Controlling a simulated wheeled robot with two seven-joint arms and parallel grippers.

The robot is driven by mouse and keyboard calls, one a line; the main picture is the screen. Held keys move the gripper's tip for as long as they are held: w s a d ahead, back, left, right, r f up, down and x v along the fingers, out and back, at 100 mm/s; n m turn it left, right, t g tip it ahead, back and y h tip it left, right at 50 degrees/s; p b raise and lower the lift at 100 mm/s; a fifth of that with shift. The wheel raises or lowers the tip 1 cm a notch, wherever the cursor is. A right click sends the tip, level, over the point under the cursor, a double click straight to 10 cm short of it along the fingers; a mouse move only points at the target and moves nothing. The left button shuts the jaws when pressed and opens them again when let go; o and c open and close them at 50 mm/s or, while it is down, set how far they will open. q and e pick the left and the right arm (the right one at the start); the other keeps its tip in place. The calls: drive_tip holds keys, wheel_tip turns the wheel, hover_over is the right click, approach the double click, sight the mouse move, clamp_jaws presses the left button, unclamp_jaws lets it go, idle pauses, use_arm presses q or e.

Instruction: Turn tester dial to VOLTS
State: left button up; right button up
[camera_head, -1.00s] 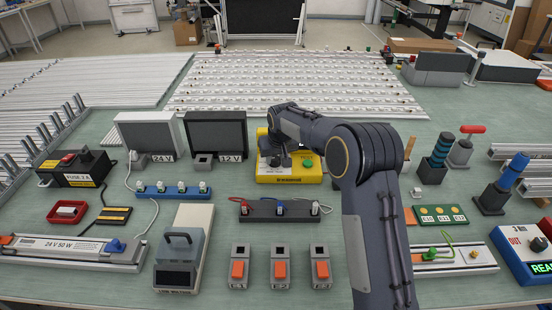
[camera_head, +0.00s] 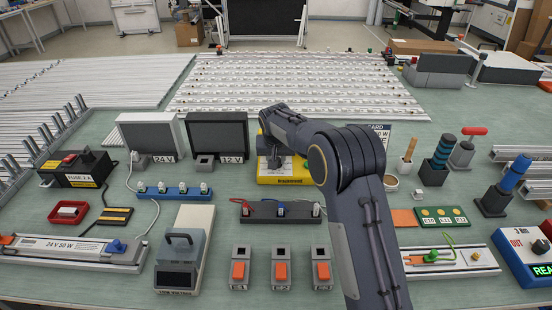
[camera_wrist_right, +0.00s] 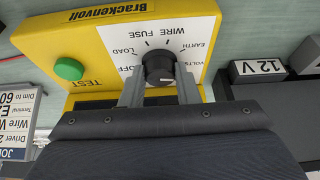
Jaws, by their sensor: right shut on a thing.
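The yellow Brackenvolt tester (camera_head: 287,180) stands at mid-table, partly hidden by my right arm. In the right wrist view the tester (camera_wrist_right: 60,40) appears upside down, with a green TEST button (camera_wrist_right: 69,69) and a white label plate (camera_wrist_right: 195,25). The plate reads OFF, LOAD, WIRE, FUSE, EARTH and VOLTS around a black dial (camera_wrist_right: 158,66). My right gripper (camera_wrist_right: 159,88) is shut on the dial, one finger on each side. A pale mark shows on the dial's near side, but I cannot tell which label it points to. My left gripper is not in view.
The 12 V unit (camera_head: 217,136) stands just left of the tester, with the 24 V unit (camera_head: 152,136) beyond it. A black terminal block (camera_head: 268,211) and several orange switches (camera_head: 280,270) are in front. A white card stands right behind my arm.

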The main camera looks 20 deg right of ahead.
drive_tip(key=o, duration=1)
drive_tip(key=shift+c, duration=0.2)
drive_tip(key=v, duration=0.7)
drive_tip(key=shift+r+b, duration=0.4)
drive_tip(key=shift+s, duration=0.1)
